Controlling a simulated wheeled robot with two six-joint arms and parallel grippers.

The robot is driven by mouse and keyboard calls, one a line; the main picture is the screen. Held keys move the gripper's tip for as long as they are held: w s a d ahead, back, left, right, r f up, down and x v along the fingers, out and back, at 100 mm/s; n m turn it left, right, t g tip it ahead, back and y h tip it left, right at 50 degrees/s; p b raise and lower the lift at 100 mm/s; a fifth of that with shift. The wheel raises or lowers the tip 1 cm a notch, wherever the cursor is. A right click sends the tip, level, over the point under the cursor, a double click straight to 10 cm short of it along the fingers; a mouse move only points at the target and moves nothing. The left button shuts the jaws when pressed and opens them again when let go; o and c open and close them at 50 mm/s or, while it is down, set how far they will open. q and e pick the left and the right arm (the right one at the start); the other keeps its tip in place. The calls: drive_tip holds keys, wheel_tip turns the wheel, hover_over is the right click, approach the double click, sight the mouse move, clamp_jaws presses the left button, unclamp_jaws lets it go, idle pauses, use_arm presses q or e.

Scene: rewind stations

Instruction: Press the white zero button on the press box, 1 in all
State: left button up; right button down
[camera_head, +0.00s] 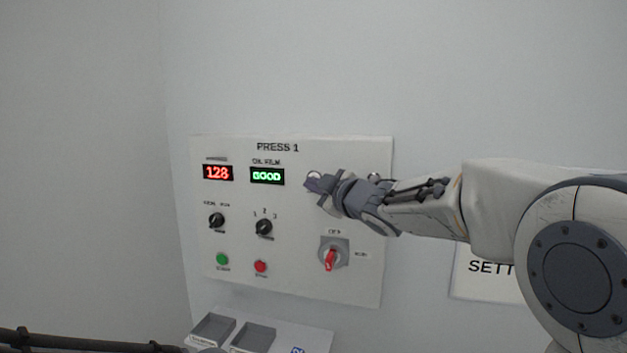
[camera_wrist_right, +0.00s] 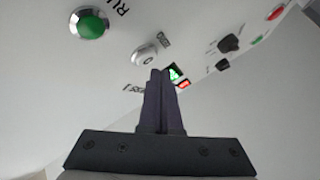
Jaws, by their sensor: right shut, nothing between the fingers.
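The press box (camera_head: 300,285) is a pale panel on the wall, labelled PRESS 1. In the right wrist view the white zero button (camera_wrist_right: 145,55) is a pale round button just left of and beyond my fingertips. In the head view only a pale round edge shows behind my right gripper (camera_head: 312,184). The gripper is shut and empty, in front of the panel's upper right part. In the wrist view its fingers (camera_wrist_right: 159,75) point towards the panel beside the button. I cannot tell whether they touch it. My left gripper is not in view.
A red display (camera_head: 217,173) reads 128 and a green display (camera_head: 267,176) reads GOOD. Below are black knobs, a green button (camera_head: 222,259), a red button (camera_head: 260,266) and a red rotary switch (camera_head: 330,260). Another green button (camera_wrist_right: 88,23) is near the zero button. Grey trays (camera_head: 253,337) stand below.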

drive_tip(key=shift+w, duration=0.15)
drive_tip(key=shift+w+d+p, duration=0.1)
drive_tip(key=shift+w+p, duration=0.2)
drive_tip(key=shift+w+d, duration=0.15)
drive_tip(key=shift+w, duration=0.2)
idle(0.6)
drive_tip(key=shift+s, duration=0.15)
drive_tip(key=shift+s+a, duration=0.25)
drive_tip(key=shift+s, duration=0.35)
